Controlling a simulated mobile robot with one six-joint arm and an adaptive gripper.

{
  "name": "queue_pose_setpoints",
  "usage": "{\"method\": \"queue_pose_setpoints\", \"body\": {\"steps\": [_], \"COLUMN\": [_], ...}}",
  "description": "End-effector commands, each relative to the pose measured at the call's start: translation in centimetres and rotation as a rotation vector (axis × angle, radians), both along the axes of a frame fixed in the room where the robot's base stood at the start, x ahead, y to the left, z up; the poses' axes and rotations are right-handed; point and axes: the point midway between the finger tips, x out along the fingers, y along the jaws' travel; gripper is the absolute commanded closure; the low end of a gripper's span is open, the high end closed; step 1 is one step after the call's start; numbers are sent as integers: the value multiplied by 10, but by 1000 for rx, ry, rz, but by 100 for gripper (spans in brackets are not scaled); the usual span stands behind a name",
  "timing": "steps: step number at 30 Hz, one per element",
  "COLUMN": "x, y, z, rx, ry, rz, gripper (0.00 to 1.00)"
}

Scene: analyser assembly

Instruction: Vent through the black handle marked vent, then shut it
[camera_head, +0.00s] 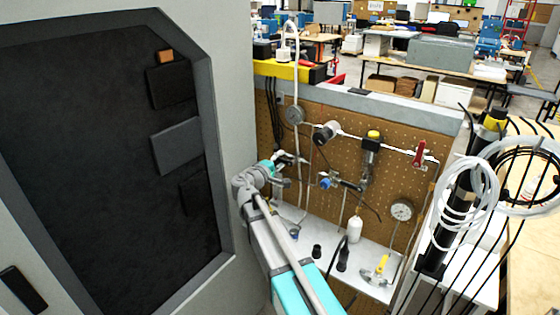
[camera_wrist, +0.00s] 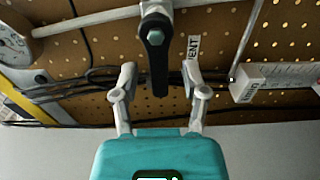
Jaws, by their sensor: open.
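The black handle (camera_wrist: 155,48) shows at the top centre of the wrist view, on a light metal valve fitting. A white label reading VENT (camera_wrist: 193,46) is just right of it on the pegboard. My gripper (camera_wrist: 158,72) is open, with one finger on each side of the handle's free end. Gaps show between the handle and both fingers. In the head view my gripper (camera_head: 287,168) is at the left part of the pegboard. I cannot make out the black handle there.
The pegboard (camera_head: 345,150) carries pipes, a red-handled valve (camera_head: 419,155), a blue knob (camera_head: 326,183) and a gauge (camera_head: 401,210). A yellow-handled valve (camera_head: 379,269) is on the white shelf below. A large grey cabinet (camera_head: 225,110) stands close on the left.

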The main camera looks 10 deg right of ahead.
Motion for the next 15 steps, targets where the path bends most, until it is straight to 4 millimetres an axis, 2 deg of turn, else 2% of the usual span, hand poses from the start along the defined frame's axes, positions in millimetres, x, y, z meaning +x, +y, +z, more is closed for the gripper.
{"method": "queue_pose_setpoints", "body": {"steps": [11, 15], "x": [3, 2], "y": [-3, -3], "z": [0, 0], "rx": [0, 0], "ry": [0, 0], "rz": [0, 0], "gripper": [43, 65]}}
